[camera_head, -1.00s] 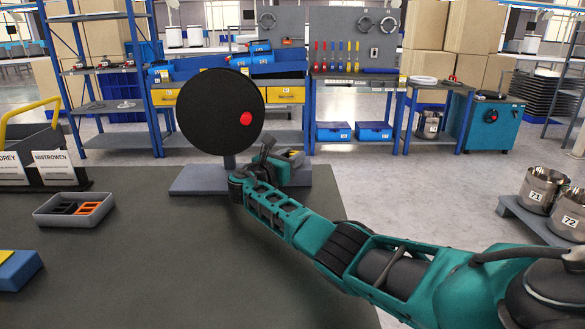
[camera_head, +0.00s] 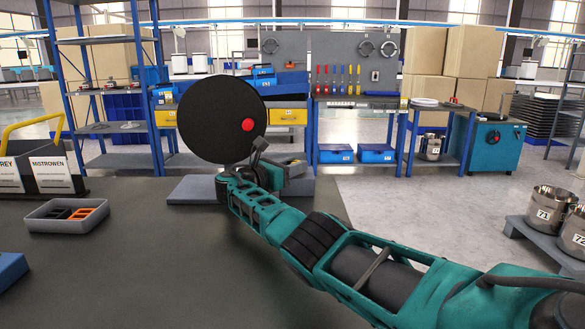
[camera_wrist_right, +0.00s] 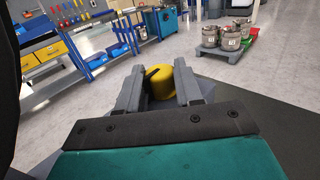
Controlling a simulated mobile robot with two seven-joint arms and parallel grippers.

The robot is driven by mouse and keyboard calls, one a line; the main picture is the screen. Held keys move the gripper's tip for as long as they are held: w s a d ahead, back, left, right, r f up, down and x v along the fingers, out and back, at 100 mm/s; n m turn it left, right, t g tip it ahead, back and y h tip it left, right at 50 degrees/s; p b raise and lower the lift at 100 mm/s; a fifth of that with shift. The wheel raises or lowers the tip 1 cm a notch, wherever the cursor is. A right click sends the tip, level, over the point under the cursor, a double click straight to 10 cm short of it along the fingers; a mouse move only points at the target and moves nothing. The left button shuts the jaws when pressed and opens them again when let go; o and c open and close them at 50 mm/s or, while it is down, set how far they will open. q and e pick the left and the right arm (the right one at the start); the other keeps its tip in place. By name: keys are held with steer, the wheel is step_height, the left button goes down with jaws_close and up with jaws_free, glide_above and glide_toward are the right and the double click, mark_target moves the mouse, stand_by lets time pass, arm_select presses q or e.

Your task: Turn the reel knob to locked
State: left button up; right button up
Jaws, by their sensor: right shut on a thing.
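A large black reel disc (camera_head: 218,120) stands upright on a grey base (camera_head: 190,191) at the far edge of the dark table. A red knob (camera_head: 247,125) sits on the right of its face. My right arm reaches in from the lower right, and my right gripper (camera_head: 290,164) is low beside the reel, right of its stand, below and apart from the red knob. The right wrist view shows its two grey fingers (camera_wrist_right: 158,78) on either side of a rounded yellow knob (camera_wrist_right: 160,84) with a black bar. The fingers hide its sides. My left gripper is out of view.
Metal pots (camera_head: 548,204) stand on a low platform at right. The table's middle left is clear.

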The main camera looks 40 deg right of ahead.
steer(key=o, duration=1)
steer(key=shift+d, duration=0.1)
steer(key=shift+o, duration=0.2)
steer(key=shift+a+p, duration=0.35)
steer(key=shift+a, duration=0.25)
steer(key=a+p, duration=0.1)
steer(key=a, duration=0.2)
steer(key=a+p, duration=0.1)
steer(key=a, duration=0.3)
steer(key=s+a+p, duration=0.1)
steer(key=a, duration=0.2)
steer(key=shift+a, duration=0.85)
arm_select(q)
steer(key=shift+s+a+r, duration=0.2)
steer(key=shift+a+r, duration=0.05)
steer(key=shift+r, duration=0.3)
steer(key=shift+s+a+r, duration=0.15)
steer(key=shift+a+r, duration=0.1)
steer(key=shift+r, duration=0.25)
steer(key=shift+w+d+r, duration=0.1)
